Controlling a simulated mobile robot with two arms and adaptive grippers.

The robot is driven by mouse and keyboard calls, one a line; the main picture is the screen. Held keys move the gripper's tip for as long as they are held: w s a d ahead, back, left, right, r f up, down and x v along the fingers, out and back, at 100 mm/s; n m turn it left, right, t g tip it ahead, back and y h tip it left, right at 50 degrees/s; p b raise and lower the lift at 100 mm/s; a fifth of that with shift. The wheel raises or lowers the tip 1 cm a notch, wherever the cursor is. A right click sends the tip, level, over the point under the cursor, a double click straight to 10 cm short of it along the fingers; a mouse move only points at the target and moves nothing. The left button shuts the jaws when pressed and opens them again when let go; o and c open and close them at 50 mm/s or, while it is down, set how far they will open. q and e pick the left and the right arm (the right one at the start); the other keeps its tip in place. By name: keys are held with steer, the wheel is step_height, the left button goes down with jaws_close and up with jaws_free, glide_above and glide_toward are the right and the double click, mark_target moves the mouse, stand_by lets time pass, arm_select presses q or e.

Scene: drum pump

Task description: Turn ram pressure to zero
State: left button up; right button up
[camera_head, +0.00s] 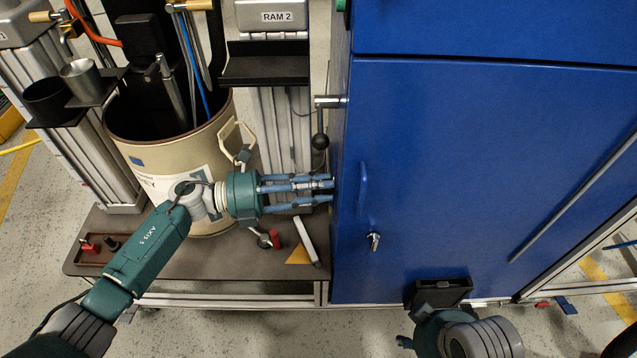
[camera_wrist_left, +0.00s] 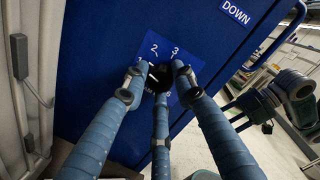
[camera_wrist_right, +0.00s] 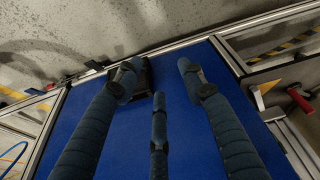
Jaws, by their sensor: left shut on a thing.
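In the left wrist view, a black knob (camera_wrist_left: 159,76) sits on a blue dial plate with white numbers (camera_wrist_left: 172,50), on the blue cabinet's side. My left gripper (camera_wrist_left: 158,74) is shut on the knob, with its three fingers around it. The fingers partly hide the knob and some numbers. In the head view, my left gripper (camera_head: 332,188) reaches the left side of the blue cabinet (camera_head: 460,170); the knob itself is hidden there. My right gripper (camera_wrist_right: 158,72) is open, its fingers spread over the blue surface with nothing visible between them.
A sign (camera_wrist_left: 236,11) reading DOWN is above the dial. A lever with a black ball (camera_head: 320,141) stands out from the cabinet above my left gripper. A black box (camera_head: 437,292) is near my right arm.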

arm_select(q)
steer(key=shift+w+a+r+n+p, duration=0.1)
steer(key=shift+r+n+p, duration=0.1)
steer(key=shift+n+p, duration=0.35)
steer(key=shift+w+r+n+p, duration=0.1)
steer(key=shift+r+n+p, duration=0.1)
steer(key=shift+n+p, duration=0.35)
jaws_close()
steer(key=shift+w+f+n+g+y+p, duration=0.1)
steer(key=shift+n+g+y+p, duration=0.15)
steer(key=shift+n+p, duration=1.4)
steer(key=shift+f+n+g+y+p, duration=0.1)
steer(key=shift+n+g+y+p, duration=0.35)
steer(key=shift+n, duration=2.2)
arm_select(e)
step_height(320, 180, down, 16)
steer(key=g, duration=0.1)
steer(key=shift+s, duration=0.25)
steer(key=shift+a+f, duration=0.1)
steer(key=shift+f, duration=0.05)
arm_select(q)
steer(key=o, duration=0.8)
jaws_free()
steer(key=o, duration=0.3)
steer(key=shift+f, duration=0.15)
arm_select(e)
steer(key=shift+w, duration=0.1)
